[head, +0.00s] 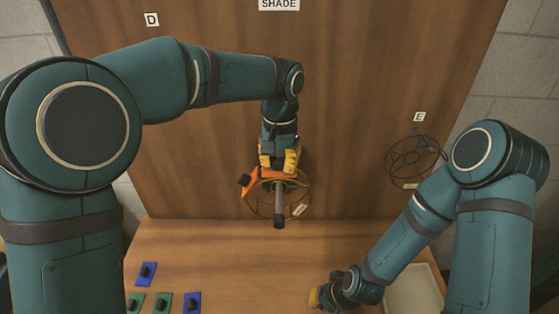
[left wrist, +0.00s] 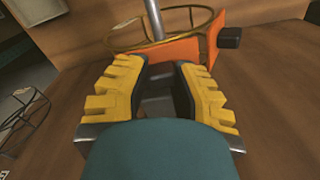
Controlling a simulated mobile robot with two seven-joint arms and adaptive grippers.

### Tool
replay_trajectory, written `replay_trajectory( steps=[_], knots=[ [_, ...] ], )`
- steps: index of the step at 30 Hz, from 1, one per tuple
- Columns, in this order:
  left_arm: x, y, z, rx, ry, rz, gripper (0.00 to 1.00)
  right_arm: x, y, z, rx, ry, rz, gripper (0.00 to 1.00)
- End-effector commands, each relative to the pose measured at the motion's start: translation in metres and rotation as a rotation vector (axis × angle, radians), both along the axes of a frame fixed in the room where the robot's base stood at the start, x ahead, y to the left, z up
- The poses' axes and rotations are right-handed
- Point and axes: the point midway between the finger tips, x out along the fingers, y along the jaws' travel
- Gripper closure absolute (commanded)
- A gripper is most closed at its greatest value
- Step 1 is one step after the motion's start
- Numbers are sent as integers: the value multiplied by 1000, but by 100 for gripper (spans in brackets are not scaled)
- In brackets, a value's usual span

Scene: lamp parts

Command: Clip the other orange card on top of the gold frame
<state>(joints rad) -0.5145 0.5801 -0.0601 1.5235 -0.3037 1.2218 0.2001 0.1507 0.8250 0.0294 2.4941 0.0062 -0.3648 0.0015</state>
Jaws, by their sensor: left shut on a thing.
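The gold frame (head: 256,211) is a round wire ring on a grey rod (head: 279,210) in front of the upright wooden board. My left gripper (head: 278,170) is at the frame's top side, shut on an orange card (head: 282,174), largely hidden by the fingers. In the left wrist view this card (left wrist: 165,51) lies along the near side of the gold frame (left wrist: 190,12), just beyond my left gripper (left wrist: 160,75); I cannot tell whether it touches. Another orange card (head: 250,182) with a black clip is at the ring's left. My right gripper (head: 316,298) is low, its fingertips unclear.
Blue and green cards with black clips (head: 146,271) lie at the table's front left. A dark wire frame (head: 415,157) is at the right by label E. A pale tray (head: 428,290) is at the front right, behind my right arm. The middle of the table is clear.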

Motion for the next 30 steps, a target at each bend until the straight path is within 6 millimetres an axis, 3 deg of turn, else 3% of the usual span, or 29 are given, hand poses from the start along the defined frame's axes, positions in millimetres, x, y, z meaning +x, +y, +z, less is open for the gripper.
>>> replay_trajectory(
  steps=[1, 2, 4, 17, 30],
  knots=[
    [1, 0, 4, -4, -7, 1, 100, 0, 0, 0, 0, 0, 0, 100],
    [1, 0, 4, -4, -7, 1, 69, 0, 0, 0, 0, 0, 0, 100],
    [1, 0, 4, -4, -7, 1, 46, 0, 0, 0, 0, 0, 0, 100],
    [1, 0, 10, -3, -5, 1, 46, 0, 0, 0, 0, 0, 0, 100],
    [1, -2, 92, -5, -9, 0, 46, 0, 0, 0, 0, 0, 0, 100]
  ],
)
